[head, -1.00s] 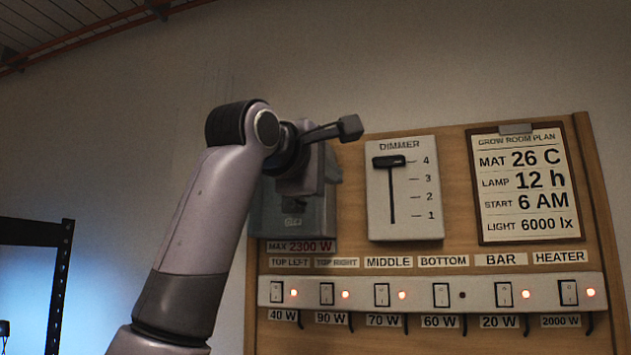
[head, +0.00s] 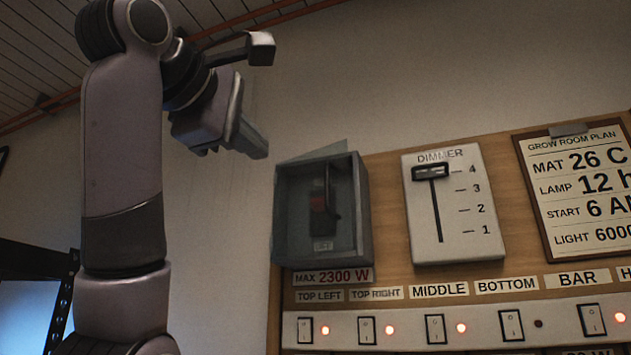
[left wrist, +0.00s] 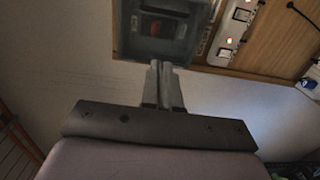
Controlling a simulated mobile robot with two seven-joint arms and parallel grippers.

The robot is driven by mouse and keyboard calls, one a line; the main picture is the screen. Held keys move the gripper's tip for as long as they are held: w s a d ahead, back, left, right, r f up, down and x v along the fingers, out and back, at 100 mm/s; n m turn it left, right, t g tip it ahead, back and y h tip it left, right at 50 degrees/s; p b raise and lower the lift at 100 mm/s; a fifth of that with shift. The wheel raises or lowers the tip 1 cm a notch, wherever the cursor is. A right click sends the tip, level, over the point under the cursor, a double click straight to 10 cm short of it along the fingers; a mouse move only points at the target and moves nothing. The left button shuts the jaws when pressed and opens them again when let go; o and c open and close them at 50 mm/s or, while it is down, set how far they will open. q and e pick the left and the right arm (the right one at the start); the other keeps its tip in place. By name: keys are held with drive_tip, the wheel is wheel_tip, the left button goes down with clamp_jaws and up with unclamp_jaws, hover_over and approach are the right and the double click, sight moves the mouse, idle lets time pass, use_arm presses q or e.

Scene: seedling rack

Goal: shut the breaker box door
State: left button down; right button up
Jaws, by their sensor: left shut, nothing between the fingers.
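The grey breaker box (head: 363,205) hangs at the upper left of the wooden board, with a dark switch with a red part (head: 319,203) visible inside. A thin, see-through greenish panel, seemingly its door (head: 318,152), shows along and above the box's top edge; I cannot tell exactly how far it stands open. My left gripper (head: 260,150) is shut and empty, up and left of the box, its fingertips pointing toward the box's upper left corner. In the left wrist view the shut fingertips (left wrist: 162,66) appear just below the box (left wrist: 165,50); contact is unclear. My right gripper is not in view.
Right of the box are a dimmer panel (head: 455,215) and a framed grow room plan (head: 590,195). A black rack (head: 45,262) stands at the lower left. The wall left of the box is bare.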

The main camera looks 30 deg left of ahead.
use_arm(q)
drive_tip(key=w+p, duration=0.6)
drive_tip(key=w, duration=0.7)
drive_tip(key=shift+d, duration=0.3)
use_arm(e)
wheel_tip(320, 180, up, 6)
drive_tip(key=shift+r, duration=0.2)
use_arm(q)
drive_tip(key=shift+f, duration=0.1)
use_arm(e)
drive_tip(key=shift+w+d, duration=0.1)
